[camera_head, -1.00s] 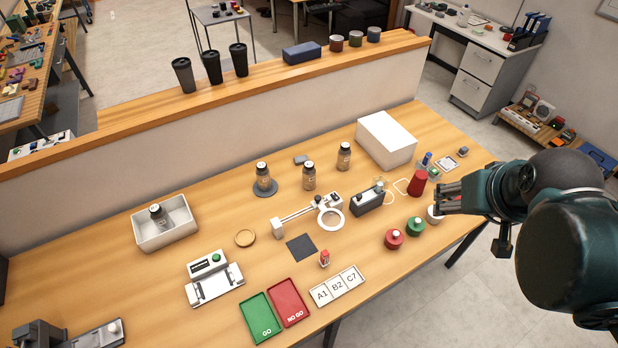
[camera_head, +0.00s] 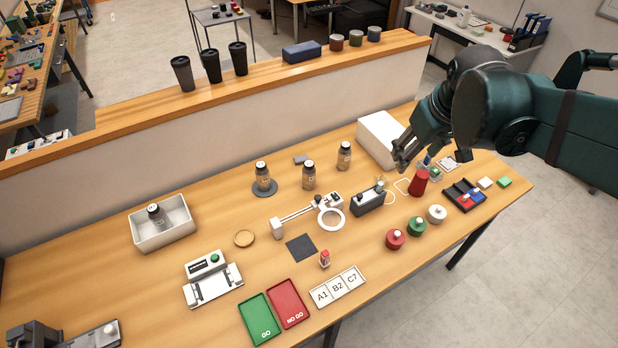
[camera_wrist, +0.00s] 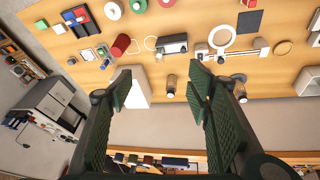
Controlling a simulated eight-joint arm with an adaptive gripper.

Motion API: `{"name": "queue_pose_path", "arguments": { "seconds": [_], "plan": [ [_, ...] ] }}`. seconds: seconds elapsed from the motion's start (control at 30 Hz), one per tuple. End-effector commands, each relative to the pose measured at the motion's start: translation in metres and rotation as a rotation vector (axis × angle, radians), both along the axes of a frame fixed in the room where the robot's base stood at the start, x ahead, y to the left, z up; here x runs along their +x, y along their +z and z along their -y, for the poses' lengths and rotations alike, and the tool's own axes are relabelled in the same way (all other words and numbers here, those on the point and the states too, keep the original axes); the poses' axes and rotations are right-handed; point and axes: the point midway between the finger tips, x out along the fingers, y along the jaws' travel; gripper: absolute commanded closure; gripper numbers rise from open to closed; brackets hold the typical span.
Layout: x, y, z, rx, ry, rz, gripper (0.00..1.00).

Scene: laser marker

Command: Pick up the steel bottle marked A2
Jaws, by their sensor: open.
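A further bottle (camera_head: 158,217) is inside a white tray. The label marks are too small to read, so I cannot tell which is A2. My gripper (camera_head: 403,154) is open and empty, above the bench by the white box. In the wrist view my gripper (camera_wrist: 160,74) has its fingers apart, with a bottle (camera_wrist: 171,85) beyond the gap.
A white box (camera_head: 383,138) stands close to my gripper. The white tray (camera_head: 176,243) is at the left. A low wall (camera_head: 330,103) runs behind the bench.

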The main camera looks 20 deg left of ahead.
Motion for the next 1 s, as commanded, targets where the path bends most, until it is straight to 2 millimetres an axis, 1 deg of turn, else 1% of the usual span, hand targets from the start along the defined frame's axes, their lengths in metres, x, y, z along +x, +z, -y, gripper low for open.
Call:
{"name": "queue_pose_path", "arguments": {
  "seconds": [0.03,0.1,0.37,0.57,0.87,1.0],
  "plan": [
    [0.008,-0.003,-0.007,-0.006,0.020,-0.008,0.50],
    [0.017,-0.007,-0.016,-0.015,0.047,-0.019,0.50],
    [0.050,-0.027,-0.051,-0.048,0.153,-0.060,0.50],
    [0.075,-0.045,-0.080,-0.073,0.235,-0.092,0.50],
    [0.108,-0.079,-0.126,-0.110,0.357,-0.137,0.50],
    [0.121,-0.098,-0.148,-0.125,0.416,-0.159,0.50]
  ]
}}
